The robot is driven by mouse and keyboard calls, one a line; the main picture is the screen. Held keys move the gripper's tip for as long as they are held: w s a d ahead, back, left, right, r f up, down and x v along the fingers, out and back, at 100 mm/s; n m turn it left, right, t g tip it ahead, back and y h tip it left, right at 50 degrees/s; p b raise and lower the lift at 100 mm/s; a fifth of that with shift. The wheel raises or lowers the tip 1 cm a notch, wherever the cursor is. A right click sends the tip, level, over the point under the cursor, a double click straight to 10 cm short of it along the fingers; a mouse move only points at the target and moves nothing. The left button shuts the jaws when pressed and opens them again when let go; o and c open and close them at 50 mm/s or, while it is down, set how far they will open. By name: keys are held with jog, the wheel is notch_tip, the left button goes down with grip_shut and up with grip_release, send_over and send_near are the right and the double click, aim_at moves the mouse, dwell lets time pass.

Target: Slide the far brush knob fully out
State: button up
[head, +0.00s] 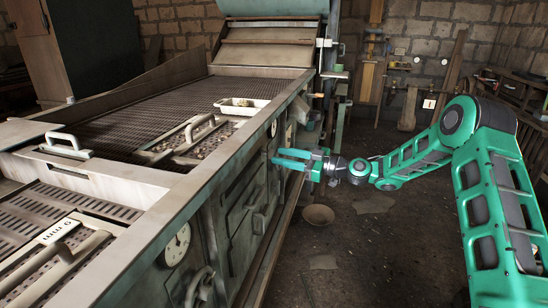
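My gripper (276,158) is at the right side wall of the long machine (190,195), with its green fingers pointing left toward the wall. The two fingers look apart, with a narrow gap and nothing clear between them. I cannot tell whether the tips touch the wall. A small round pale fitting (273,128) is on the wall just above the fingertips. Another small fitting (289,134) is a little farther along. I cannot tell which of these, if either, is the far brush knob; the gripper may hide part of the wall.
A white tray (242,106) and a handled grate (193,135) lie on the machine top. A dial gauge (178,245) and a curved handle (199,287) are on the near side wall. A bowl (318,215) sits on the otherwise fairly clear floor below my arm.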

jog(key=v, duration=0.6)
jog(key=shift+s, duration=0.1)
jog(key=s+d+f+m+g+h, duration=0.1)
jog(key=s+d+m+g+h, duration=0.1)
jog(key=s+d+m+h, duration=0.7)
jog(key=s+d+f+m+g+h, duration=0.15)
jog(key=s+d+h, duration=0.35)
jog(key=s+d, duration=0.85)
jog(key=s+d+m+g, duration=0.1)
jog(key=s+d+m, duration=0.2)
jog(key=s, duration=0.7)
jog(key=s+d+r+m+g+h, duration=0.1)
jog(key=s+d+m, duration=0.3)
jog(key=s, duration=0.5)
jog(key=s+d+r+m+g+h, duration=0.1)
jog(key=s+d+m, duration=0.3)
jog(key=s, duration=0.6)
jog(key=shift+s, duration=0.35)
jog(key=shift+d+r+m+g, duration=0.1)
jog(key=shift+m+g, duration=0.15)
